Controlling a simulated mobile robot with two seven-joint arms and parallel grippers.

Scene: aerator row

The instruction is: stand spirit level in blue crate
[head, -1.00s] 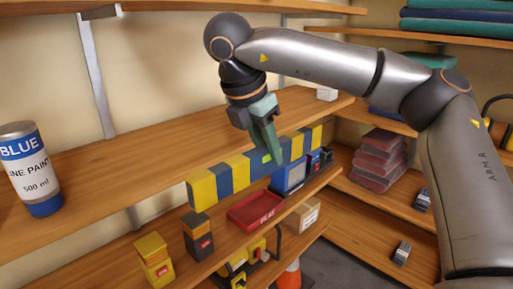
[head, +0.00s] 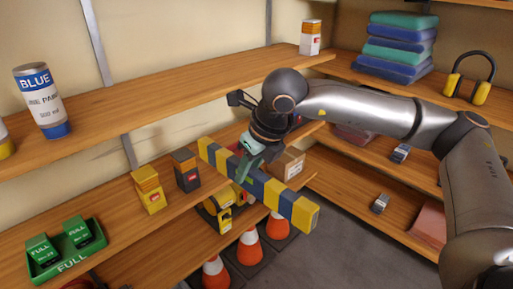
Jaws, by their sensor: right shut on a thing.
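The spirit level (head: 273,190) is a long bar with yellow and blue stripes. My right gripper (head: 246,166) is shut on it around its middle and holds it in the air in front of the lower shelves. The bar slants from upper left down to lower right, its near end over the floor side. I cannot make out the blue crate in this view; the arm, gripper and bar cover part of the shelf behind them. My left gripper is not in view.
A paint can (head: 43,100) stands on the upper shelf. A yellow box (head: 149,189), a dark box (head: 186,170) and a green tray (head: 68,262) stand on the shelf below. A cardboard box (head: 285,164) is behind the bar. Orange cones (head: 249,246) stand low down.

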